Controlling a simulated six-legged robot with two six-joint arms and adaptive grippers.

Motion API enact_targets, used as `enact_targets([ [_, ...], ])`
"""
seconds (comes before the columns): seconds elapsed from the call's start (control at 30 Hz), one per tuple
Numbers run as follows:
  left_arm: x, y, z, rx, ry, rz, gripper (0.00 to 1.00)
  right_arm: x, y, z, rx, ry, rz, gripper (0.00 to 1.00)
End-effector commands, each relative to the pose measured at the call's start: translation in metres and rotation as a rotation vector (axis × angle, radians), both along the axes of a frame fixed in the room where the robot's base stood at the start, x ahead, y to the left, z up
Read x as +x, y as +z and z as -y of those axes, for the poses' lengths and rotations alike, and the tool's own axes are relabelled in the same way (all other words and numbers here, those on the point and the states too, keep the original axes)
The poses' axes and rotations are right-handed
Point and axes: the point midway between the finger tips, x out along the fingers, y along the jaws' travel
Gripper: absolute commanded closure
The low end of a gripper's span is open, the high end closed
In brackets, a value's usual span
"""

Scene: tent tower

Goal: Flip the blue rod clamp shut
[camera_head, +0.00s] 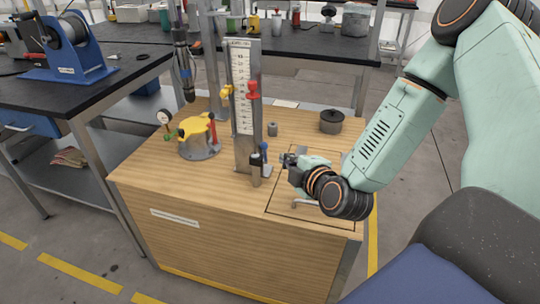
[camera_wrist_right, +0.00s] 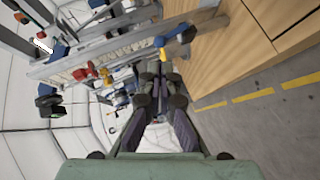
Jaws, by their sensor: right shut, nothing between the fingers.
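The blue rod clamp (camera_head: 264,151) is a small blue lever piece, standing roughly upright low at the front of the metal column (camera_head: 243,100) on the wooden cabinet. A short dark post (camera_head: 256,171) stands right beside it. Whether the clamp is open or shut is too small to tell. My right gripper (camera_head: 286,160) is just right of the blue piece, pointing left at it, with its fingers shut and empty. Contact cannot be told. In the right wrist view the shut fingers (camera_wrist_right: 154,84) show in the middle, below the column. My left gripper is not in view.
A yellow clamp (camera_head: 227,91) and a red clamp (camera_head: 252,89) sit higher on the column. A yellow-topped fixture (camera_head: 198,131) is left, a dark round pot (camera_head: 331,121) and small grey cylinder (camera_head: 272,129) behind. The cabinet's front left top is clear.

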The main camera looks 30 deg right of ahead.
Motion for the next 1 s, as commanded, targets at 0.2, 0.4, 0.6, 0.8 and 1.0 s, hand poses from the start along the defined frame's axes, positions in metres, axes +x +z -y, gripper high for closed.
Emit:
enact_targets([
  [0.2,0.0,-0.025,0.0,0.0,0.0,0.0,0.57,0.037,-0.015,0.002,-0.006,0.006,0.003,1.0],
  [0.4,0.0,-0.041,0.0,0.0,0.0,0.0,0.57,0.069,-0.026,0.006,-0.004,0.006,0.002,1.0],
  [0.6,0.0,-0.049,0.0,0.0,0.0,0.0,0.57,0.088,-0.032,0.009,-0.001,0.005,0.0,1.0],
  [0.8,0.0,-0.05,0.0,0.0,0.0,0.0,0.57,0.093,-0.032,0.01,0.001,0.004,-0.001,1.0],
  [1.0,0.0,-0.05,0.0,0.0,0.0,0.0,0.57,0.093,-0.032,0.01,0.002,0.004,-0.001,1.0],
])
